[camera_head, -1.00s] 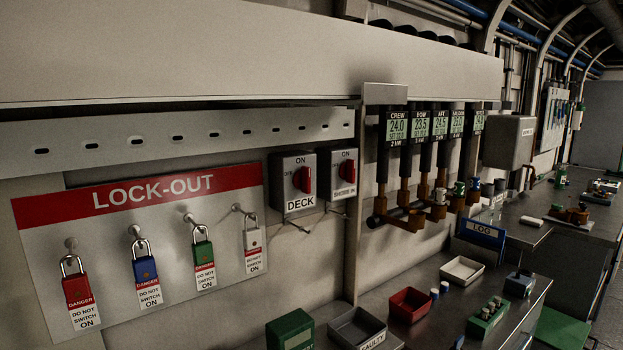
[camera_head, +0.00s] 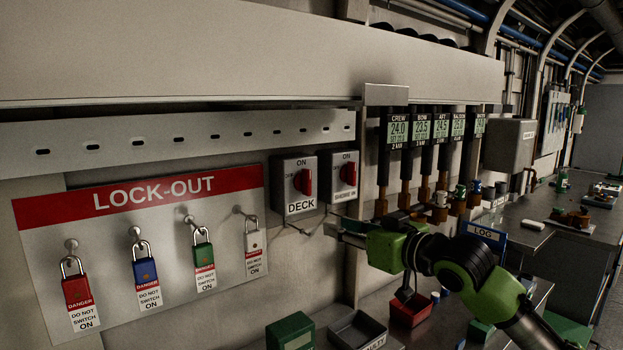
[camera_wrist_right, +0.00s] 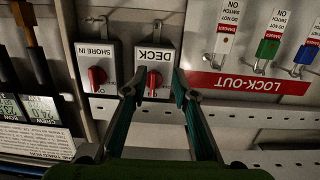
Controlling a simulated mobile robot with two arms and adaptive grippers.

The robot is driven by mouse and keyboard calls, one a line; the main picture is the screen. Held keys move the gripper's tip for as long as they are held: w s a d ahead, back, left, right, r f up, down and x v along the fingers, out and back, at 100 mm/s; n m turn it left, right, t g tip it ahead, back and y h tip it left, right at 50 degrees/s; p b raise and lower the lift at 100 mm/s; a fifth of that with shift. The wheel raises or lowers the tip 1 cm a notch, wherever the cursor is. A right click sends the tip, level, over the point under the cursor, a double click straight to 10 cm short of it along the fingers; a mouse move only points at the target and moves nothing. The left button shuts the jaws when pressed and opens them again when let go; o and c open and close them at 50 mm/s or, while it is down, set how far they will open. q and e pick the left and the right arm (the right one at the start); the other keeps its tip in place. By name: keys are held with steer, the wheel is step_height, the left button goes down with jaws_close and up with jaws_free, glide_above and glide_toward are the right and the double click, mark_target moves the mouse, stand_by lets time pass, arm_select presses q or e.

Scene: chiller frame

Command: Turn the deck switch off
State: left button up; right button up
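The deck switch (camera_head: 294,203) is a grey box on the wall labelled DECK, with a red knob (camera_head: 303,181) standing upright below the word ON. In the right wrist view, which is upside down, the deck switch (camera_wrist_right: 152,57) appears between my fingertips, its red knob (camera_wrist_right: 153,82) also upright. My right gripper (camera_head: 334,230) is in front of the wall, just right of and below the deck switch in the head view. In the wrist view its two fingers (camera_wrist_right: 154,88) are spread apart with nothing between them; contact with the knob is not visible. My left gripper is not in view.
A similar SHORE switch (camera_head: 343,175) is close on the right. The lock-out board (camera_head: 140,250) with several padlocks hangs on the left. Controllers and pipes (camera_head: 397,129) are farther right. A counter below holds a green box (camera_head: 290,332) and trays.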

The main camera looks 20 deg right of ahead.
steer(key=t, duration=0.1)
glide_toward(310, 177)
steer(key=d+v, duration=0.1)
steer(key=v, duration=0.3)
steer(key=shift+y, duration=0.4)
steer(key=p+x, duration=0.4)
steer(key=x, duration=0.8)
steer(key=shift+w+a, duration=0.25)
steer(key=shift+w+a+f+p, duration=0.15)
steer(key=shift+w+p, duration=0.2)
steer(key=shift+w, duration=0.2)
jaws_close()
